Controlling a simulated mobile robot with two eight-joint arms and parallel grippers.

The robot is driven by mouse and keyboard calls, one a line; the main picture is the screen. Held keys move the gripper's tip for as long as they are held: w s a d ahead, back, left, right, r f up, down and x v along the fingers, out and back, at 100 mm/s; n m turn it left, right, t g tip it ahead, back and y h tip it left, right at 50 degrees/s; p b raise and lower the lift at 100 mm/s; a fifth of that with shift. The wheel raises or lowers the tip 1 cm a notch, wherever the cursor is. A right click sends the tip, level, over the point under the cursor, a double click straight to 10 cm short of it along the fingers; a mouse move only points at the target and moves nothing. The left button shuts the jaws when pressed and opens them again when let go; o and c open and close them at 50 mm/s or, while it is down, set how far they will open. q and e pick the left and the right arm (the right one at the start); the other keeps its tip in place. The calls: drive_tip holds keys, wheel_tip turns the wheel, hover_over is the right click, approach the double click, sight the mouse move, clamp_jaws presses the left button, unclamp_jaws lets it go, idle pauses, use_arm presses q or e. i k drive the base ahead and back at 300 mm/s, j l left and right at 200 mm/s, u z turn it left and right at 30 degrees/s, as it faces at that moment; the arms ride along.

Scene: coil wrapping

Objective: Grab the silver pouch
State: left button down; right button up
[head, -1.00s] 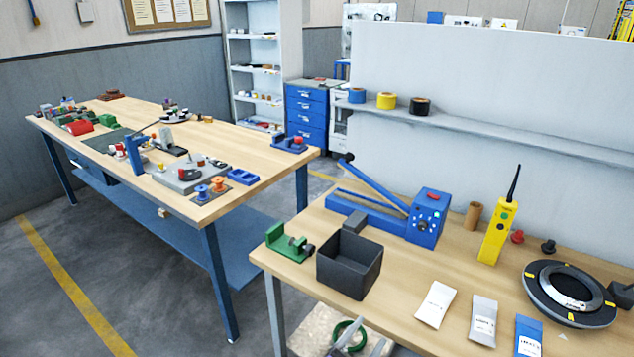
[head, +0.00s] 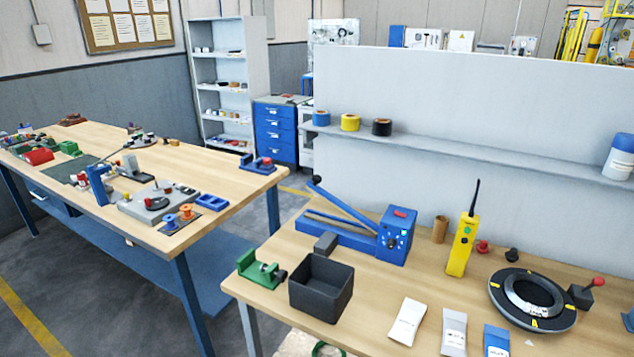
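Three flat pouches lie in a row near the front edge of the right-hand table in the head view. The silver pouch (head: 454,331) is the middle one, grey with a printed label. A white pouch (head: 407,321) lies to its left and a blue pouch (head: 496,341) to its right. The silver pouch lies apart from both neighbours, and its lower end is close to the bottom of the picture. Neither of my grippers is in view.
A black open bin (head: 321,287) and a green clamp (head: 259,271) stand left of the pouches. Behind are a blue lever press (head: 394,237) and a yellow radio (head: 462,246). A black ring (head: 532,300) lies to the right. Bare wood surrounds the pouches.

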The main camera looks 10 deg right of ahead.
sight(454, 341)
drive_tip(key=z, duration=1.35)
drive_tip(key=i+j+z, duration=0.15)
drive_tip(key=j, duration=0.3)
drive_tip(key=i+j+z, duration=0.15)
drive_tip(key=j, duration=0.3)
drive_tip(key=i+j+z, duration=0.15)
drive_tip(key=j, duration=0.35)
drive_tip(key=k, duration=0.05)
